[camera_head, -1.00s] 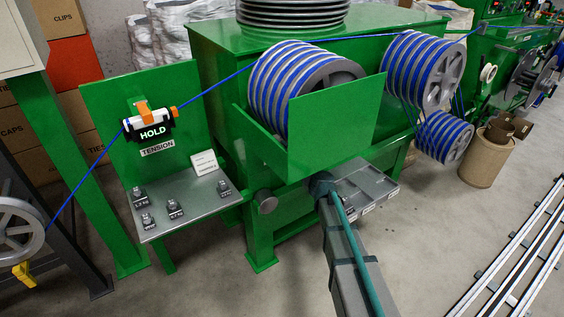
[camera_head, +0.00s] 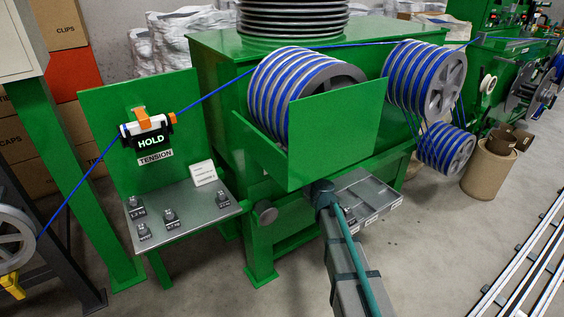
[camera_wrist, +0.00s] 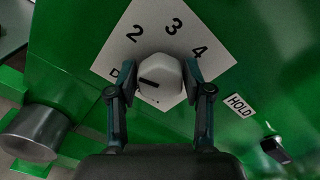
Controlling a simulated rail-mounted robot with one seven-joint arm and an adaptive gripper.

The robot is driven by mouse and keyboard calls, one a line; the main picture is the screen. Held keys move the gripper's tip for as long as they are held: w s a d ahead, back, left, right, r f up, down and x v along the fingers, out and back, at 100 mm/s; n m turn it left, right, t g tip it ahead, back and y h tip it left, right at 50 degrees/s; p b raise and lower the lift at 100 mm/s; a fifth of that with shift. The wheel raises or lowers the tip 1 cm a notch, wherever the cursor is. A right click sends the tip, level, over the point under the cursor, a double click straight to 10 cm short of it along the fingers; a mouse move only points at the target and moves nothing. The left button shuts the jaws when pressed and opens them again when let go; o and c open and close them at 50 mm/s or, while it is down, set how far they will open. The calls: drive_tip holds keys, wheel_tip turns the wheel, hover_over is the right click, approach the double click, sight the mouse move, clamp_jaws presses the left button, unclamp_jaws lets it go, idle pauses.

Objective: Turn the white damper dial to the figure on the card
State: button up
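The white dial (camera_wrist: 161,80) is in the middle of the wrist view, with a short black mark pointing roughly left. Behind it a white scale plate (camera_wrist: 187,52) shows 2, 3 and 4, and a partly hidden character at left. My gripper (camera_wrist: 161,76) has one finger on each side of the dial, and its pads appear to press against it. In the head view the dial and fingertips are hidden by my arm and the green machine. A small white card (camera_head: 203,173) stands on the bench; its print is too small to read.
A green guard panel (camera_head: 335,130) stands above my arm. A grey round knob (camera_head: 265,212) is beside it. The metal bench (camera_head: 185,215) carries several small weights under a lit HOLD display (camera_head: 150,142). A grey tray (camera_head: 368,200) is to the right of my arm.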

drive_tip(key=shift+o, duration=1.1)
drive_tip(key=v, duration=1.2)
